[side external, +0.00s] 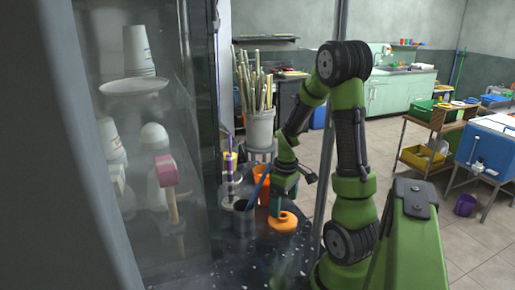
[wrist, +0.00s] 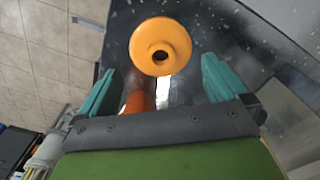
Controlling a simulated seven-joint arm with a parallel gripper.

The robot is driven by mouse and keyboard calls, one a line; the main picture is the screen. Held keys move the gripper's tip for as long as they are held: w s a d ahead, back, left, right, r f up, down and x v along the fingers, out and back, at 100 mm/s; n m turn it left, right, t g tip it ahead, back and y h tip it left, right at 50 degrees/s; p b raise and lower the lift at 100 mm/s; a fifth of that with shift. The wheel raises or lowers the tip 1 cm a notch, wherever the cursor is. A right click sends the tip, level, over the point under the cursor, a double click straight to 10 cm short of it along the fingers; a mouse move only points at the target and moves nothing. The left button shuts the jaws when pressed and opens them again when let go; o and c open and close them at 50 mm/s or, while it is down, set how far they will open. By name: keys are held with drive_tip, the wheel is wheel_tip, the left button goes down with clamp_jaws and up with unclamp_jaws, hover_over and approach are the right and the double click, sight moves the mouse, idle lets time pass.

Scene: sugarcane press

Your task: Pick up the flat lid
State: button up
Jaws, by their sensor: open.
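A round orange piece (side external: 283,222) with a wide rim and a raised collar lies on the dark speckled counter. In the wrist view the orange piece (wrist: 142,50) shows from above, with a dark hole at its centre. It is the only lid-like thing I can make out; I cannot tell for sure that it is the flat lid. My gripper (side external: 277,203) points down just beside and above it. In the wrist view my gripper (wrist: 160,80) has its two teal fingers wide apart, with nothing held between them. The orange piece lies beyond the fingertips.
An orange cup (side external: 262,188) with a blue stick stands close behind my gripper; part of it shows between the fingers (wrist: 137,104). A dark metal pot (side external: 243,217) stands to the left. A bucket of canes (side external: 260,128) stands behind. A glass cabinet with a pink mallet (side external: 166,171) is at left.

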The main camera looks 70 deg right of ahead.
sight(283, 212)
wheel_tip(283, 212, down, 5)
drive_tip(key=shift+w+r, duration=0.1)
drive_tip(key=c, duration=0.6)
drive_tip(key=shift+c, duration=0.2)
drive_tip(key=shift+r, duration=0.1)
